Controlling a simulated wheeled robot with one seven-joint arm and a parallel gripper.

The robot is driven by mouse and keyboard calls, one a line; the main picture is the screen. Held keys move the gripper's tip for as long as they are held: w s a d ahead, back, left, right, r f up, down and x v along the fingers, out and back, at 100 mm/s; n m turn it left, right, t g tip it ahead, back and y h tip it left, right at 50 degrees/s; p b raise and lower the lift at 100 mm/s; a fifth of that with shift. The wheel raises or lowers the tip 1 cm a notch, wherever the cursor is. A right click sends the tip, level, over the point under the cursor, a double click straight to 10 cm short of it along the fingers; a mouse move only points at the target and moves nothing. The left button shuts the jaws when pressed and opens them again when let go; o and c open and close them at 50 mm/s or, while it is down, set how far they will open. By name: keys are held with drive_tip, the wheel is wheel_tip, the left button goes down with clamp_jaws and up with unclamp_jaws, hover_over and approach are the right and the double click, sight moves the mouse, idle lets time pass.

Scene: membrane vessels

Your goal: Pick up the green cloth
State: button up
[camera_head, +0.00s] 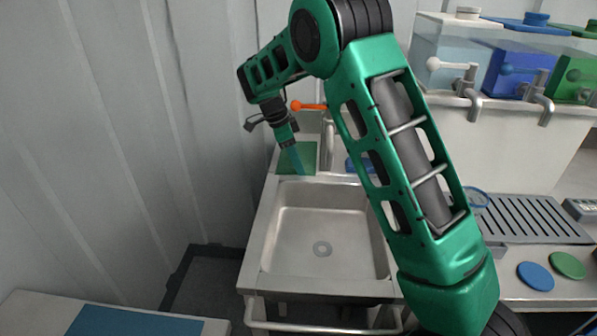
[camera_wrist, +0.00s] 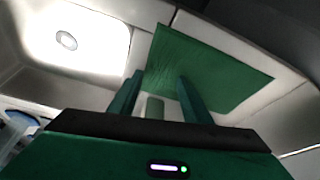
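The green cloth (camera_head: 308,155) lies flat on the ledge at the back left corner of the sink. In the wrist view the cloth (camera_wrist: 225,70) fills the upper middle and right, as a flat dark green sheet. My gripper (camera_head: 297,163) reaches down over the cloth from behind. In the wrist view my gripper (camera_wrist: 160,78) is open, with its two fingers apart. The right finger overlaps the cloth; the left fingertip shows near the cloth's left edge. I cannot tell whether the fingertips touch the cloth.
The sink basin (camera_head: 315,235) is empty, with a drain. A faucet (camera_head: 328,130) with an orange lever (camera_head: 308,106) stands just right of the cloth. Tanks with taps stand at the upper right. A drain grille (camera_head: 525,218) and blue and green discs lie at right.

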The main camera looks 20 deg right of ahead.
drive_tip(key=shift+s+f, duration=0.1)
drive_tip(key=shift+f, duration=0.1)
clamp_jaws()
wheel_tip(320, 180, up, 12)
drive_tip(key=shift+r, duration=0.15)
idle(0.3)
wheel_tip(320, 180, up, 9)
idle(0.5)
